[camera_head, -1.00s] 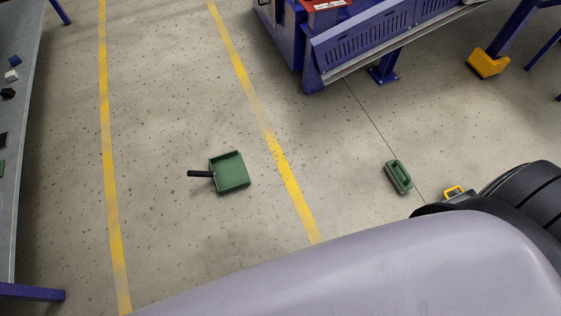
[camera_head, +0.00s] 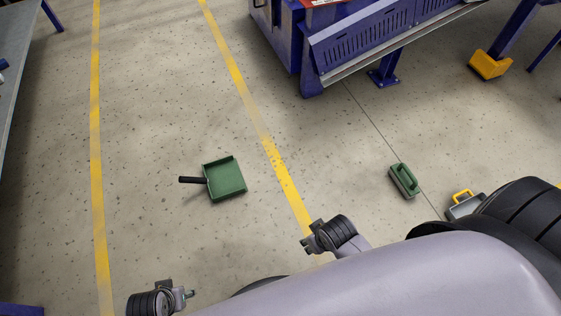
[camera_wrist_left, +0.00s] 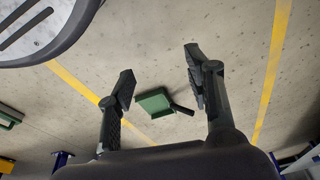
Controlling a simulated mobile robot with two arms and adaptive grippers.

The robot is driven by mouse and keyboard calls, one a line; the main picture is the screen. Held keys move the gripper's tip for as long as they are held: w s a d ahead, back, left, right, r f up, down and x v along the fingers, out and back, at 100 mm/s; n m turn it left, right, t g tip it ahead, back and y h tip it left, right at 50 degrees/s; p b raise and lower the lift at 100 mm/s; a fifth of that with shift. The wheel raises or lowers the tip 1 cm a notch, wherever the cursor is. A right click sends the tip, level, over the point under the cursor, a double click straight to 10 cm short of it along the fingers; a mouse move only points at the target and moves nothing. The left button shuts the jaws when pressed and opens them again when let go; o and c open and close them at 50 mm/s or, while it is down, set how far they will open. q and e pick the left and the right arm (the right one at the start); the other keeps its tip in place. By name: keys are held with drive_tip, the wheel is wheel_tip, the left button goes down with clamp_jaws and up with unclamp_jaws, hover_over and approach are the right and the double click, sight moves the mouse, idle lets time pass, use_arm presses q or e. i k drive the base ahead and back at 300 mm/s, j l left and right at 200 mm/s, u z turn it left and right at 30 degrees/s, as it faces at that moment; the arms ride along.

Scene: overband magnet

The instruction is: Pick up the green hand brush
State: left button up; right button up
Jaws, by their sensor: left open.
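The green hand brush (camera_head: 403,181) lies on the concrete floor at the right of the head view, between the machine and my grey body part. Its handle loop faces up. My left gripper (camera_wrist_left: 158,80) is open and empty in the left wrist view. A green and dark shape is cut off at that view's left edge; I cannot tell if it is the brush.
A green dustpan (camera_head: 226,180) with a black handle lies between two yellow floor lines. A toolbox with a yellow handle (camera_head: 463,205) stands close right of the brush. A blue machine (camera_head: 370,45) stands at the top, a table (camera_head: 18,45) at the left.

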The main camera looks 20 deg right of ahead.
sight(405, 180)
drive_tip(key=z, duration=2)
